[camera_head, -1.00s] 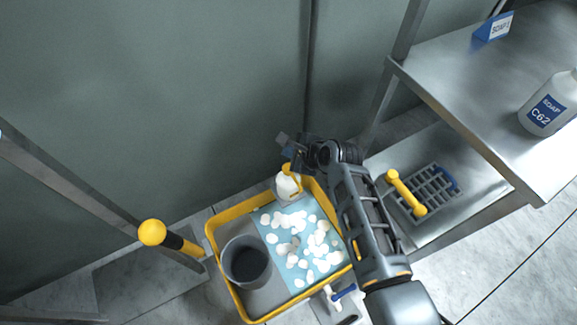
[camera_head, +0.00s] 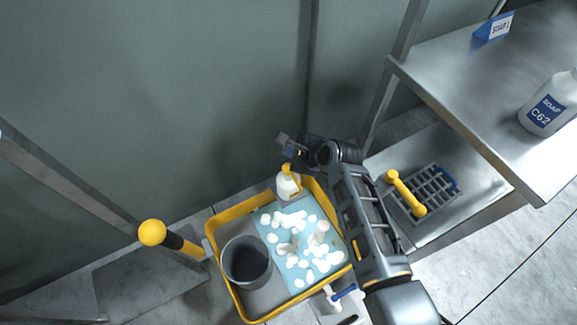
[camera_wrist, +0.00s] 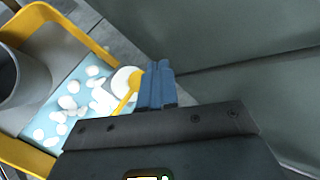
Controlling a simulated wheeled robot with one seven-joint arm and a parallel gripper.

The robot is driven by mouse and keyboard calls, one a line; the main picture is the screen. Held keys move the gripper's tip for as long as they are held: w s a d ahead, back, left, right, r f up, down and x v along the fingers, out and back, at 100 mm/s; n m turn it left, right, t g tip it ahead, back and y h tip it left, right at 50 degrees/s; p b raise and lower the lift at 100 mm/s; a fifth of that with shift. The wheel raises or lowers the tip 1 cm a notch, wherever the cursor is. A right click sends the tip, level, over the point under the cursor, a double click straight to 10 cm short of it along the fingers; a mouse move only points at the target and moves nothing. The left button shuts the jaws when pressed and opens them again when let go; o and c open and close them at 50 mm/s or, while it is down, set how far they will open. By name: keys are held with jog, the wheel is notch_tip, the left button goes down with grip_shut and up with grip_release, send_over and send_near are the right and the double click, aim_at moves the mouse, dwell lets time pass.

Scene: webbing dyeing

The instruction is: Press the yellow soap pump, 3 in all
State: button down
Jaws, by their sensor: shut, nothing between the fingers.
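The soap bottle (camera_head: 287,188) is white with a yellow pump (camera_head: 287,169) on top. It stands at the far corner of the yellow-rimmed tray (camera_head: 221,266). My gripper (camera_head: 284,139) is just above and behind the pump in the head view, with its fingers together and empty. In the wrist view the blue fingertips (camera_wrist: 158,82) are closed side by side, next to the yellow pump (camera_wrist: 127,91) and the white bottle (camera_wrist: 121,80). I cannot tell whether the fingers touch the pump.
The tray also holds a grey cup (camera_head: 246,262) and white foam blobs on a light blue sheet (camera_head: 262,222). A steel shelf (camera_head: 470,100) with a white soap jug (camera_head: 549,105) is at right, above a grey rack (camera_head: 432,188). A yellow-knobbed post (camera_head: 152,232) stands at left.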

dwell(0.5)
notch_tip(320, 180, up, 4)
jog(key=p, duration=0.7)
jog(key=shift+f, duration=0.15)
notch_tip(320, 180, down, 8)
jog(key=b, duration=0.7)
jog(key=shift+r, duration=0.25)
jog(key=shift+f+b, duration=0.6)
dwell(1.1)
jog(key=shift+f, duration=0.4)
